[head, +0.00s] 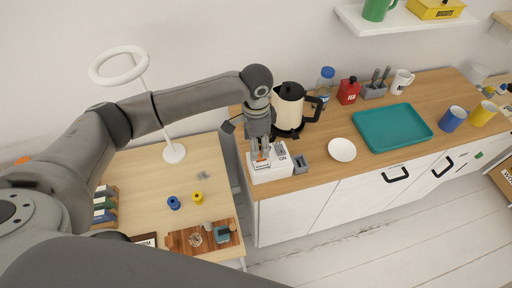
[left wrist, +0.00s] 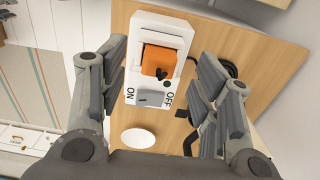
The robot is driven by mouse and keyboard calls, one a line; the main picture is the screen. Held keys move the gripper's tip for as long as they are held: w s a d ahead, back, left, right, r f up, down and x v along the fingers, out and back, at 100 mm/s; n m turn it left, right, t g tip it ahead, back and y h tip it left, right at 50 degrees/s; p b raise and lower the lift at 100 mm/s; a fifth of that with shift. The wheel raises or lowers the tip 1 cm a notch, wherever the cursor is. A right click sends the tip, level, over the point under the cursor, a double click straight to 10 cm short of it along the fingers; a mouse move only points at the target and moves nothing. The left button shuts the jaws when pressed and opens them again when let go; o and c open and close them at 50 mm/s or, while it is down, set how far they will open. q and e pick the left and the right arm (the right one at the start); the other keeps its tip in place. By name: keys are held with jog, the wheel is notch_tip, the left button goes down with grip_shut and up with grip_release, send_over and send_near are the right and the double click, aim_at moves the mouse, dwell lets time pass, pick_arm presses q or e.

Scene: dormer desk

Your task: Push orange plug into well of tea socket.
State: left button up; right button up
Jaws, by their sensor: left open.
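The tea socket (head: 282,164) is a white block with an ON/OFF rocker switch, near the left end of the wooden counter. The left wrist view shows the socket (left wrist: 153,99) between my fingers. The orange plug (left wrist: 157,60) is at the socket's recessed well; how deep it sits I cannot tell. In the head view the plug (head: 262,157) is partly hidden by my fingers. My left gripper (head: 262,151) points down over the socket. In the left wrist view its fingers (left wrist: 160,62) are spread on either side, with visible gaps. My right gripper is not in view.
A cream and black kettle (head: 289,107) stands close behind the socket. A lower desk (head: 145,180) with a ring lamp (head: 173,153) lies left.

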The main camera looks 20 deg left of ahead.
pick_arm(q)
notch_tip(320, 180, up, 8)
jog(key=shift+r, duration=0.2)
jog(key=shift+f, duration=0.1)
dwell(0.5)
